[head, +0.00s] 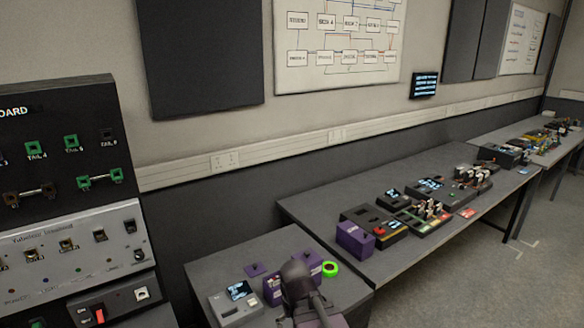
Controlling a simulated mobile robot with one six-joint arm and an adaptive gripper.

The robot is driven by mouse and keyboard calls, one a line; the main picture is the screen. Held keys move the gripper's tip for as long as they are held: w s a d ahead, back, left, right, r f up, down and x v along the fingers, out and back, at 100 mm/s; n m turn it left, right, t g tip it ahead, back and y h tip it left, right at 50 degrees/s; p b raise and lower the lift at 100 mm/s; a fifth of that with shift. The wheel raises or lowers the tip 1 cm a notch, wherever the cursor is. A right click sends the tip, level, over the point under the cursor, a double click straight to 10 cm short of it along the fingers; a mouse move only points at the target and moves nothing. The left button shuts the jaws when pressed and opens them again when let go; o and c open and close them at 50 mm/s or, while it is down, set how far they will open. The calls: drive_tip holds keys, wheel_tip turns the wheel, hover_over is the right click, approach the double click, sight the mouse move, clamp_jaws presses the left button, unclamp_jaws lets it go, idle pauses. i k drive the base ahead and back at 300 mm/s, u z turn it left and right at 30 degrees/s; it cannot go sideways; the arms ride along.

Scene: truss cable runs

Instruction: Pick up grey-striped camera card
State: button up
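I cannot make out a grey-striped camera card in the head view; small items on the benches are too small to tell apart. A small flat reddish card-like piece (467,212) lies near the front edge of the long bench, and its markings are not readable. A dark arm part that looks like mine rises at the bottom centre, over the near bench, in front of purple boxes. My gripper's fingers cannot be made out there, so its opening and anything in it are hidden.
The near bench (215,268) holds a grey device (236,303), purple boxes (271,291) and a green ring (330,269). The long bench (330,205) carries another purple box (355,240) and several dark modules. A panel rack (60,140) stands left. Floor (500,270) is clear at right.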

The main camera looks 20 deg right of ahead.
sight(419, 210)
drive_tip(key=u, duration=0.9)
drive_tip(key=k, duration=0.05)
drive_tip(key=z, duration=1.95)
